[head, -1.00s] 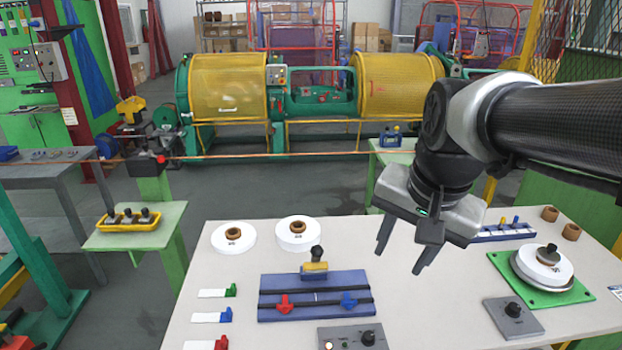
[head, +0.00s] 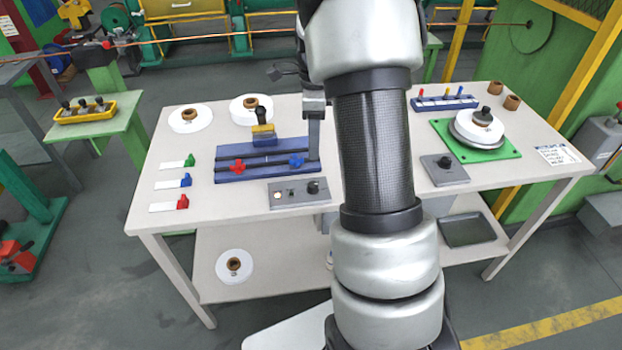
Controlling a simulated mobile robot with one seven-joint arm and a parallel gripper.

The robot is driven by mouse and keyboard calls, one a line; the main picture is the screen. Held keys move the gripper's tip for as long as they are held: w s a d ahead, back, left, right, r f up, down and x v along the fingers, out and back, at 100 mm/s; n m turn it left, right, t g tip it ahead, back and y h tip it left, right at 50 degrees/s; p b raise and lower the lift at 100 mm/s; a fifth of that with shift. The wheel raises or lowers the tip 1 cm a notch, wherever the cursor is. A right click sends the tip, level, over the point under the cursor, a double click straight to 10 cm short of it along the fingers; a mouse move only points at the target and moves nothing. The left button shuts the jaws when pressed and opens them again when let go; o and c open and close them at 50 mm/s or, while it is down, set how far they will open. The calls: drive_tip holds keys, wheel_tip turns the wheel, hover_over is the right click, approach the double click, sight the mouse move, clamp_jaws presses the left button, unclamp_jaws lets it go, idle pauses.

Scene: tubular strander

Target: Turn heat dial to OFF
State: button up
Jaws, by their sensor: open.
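A grey control box (head: 298,194) lies at the table's front edge, with a small pale-lit lamp (head: 277,195) and a black dial (head: 313,187) at its right end. A second black dial (head: 444,162) sits on a grey plate (head: 448,175) further right. No label is readable, so I cannot tell which is the heat dial or how either is set. My gripper (head: 314,150) is open and partly hidden by my arm. A visible finger points down just behind the box's dial, by the blue fixture's right end; I see no contact with the dial.
The blue fixture (head: 232,177) with red and blue clamps lies behind the box. White discs (head: 190,118) stand at the back left. A green plate (head: 508,150) with a stacked disc and a blue rack (head: 428,104) are at the right.

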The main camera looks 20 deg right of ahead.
sight(314, 184)
drive_tip(key=f, duration=1.3)
drive_tip(key=shift+s+a+f+b, duration=0.15)
drive_tip(key=shift+s+f+b, duration=0.05)
drive_tip(key=shift+s+b, duration=0.1)
drive_tip(key=shift+c, duration=0.3)
clamp_jaws()
